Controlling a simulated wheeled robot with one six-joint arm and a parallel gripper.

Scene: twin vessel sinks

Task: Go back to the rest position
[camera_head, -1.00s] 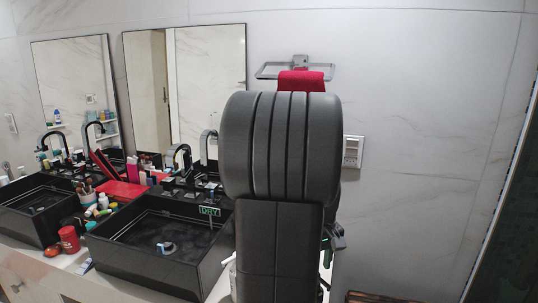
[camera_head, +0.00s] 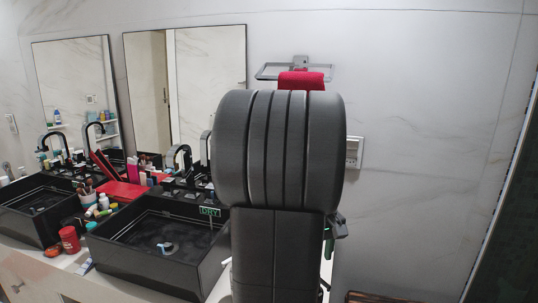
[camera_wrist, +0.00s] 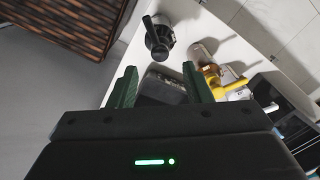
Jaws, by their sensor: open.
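My gripper (camera_wrist: 157,88) shows in the wrist view with its two green fingers apart and nothing between them that it grips. Behind the fingers, a dark box-like item (camera_wrist: 162,86) lies on the white counter, apart from them as far as I can tell. In the head view my own arm stands upright in front of the counter's right end and hides most of the gripper. A small part at the arm's right side (camera_head: 337,226) is all that shows there.
Black vessel sinks stand on the counter, the nearer one (camera_head: 165,245) left of my arm. A red jar (camera_head: 69,239) stands in front.

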